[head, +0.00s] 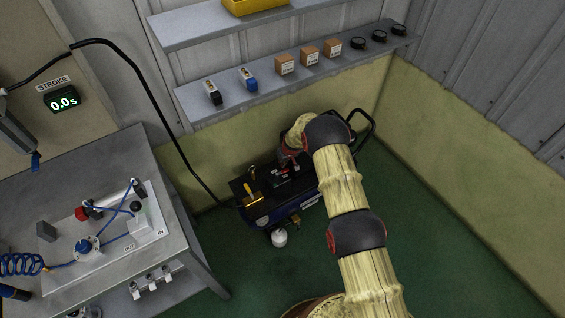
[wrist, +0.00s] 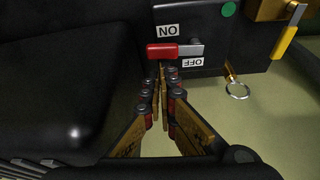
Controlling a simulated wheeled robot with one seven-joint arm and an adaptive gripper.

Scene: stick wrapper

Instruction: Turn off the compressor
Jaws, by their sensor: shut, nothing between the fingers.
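The compressor (head: 262,217) is a dark blue-black machine on the floor by the wall, partly hidden behind my arm. In the wrist view its switch shows a red lever (wrist: 161,54) at the left end of a grey piece (wrist: 193,48). An upside-down ON label (wrist: 167,30) is above the red part, and an OFF label (wrist: 193,63) is below the grey piece. My gripper (wrist: 168,70) is shut and empty, its fingertips just below the red lever in the picture. I cannot tell whether they touch it. In the head view my gripper is over the compressor's top.
A yellow-handled valve (wrist: 284,40) and a metal ring (wrist: 237,89) are right of the switch. A workbench (head: 190,245) with pneumatic parts stands left of the compressor. A shelf (head: 240,95) with small boxes is on the wall above. The green floor at right is clear.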

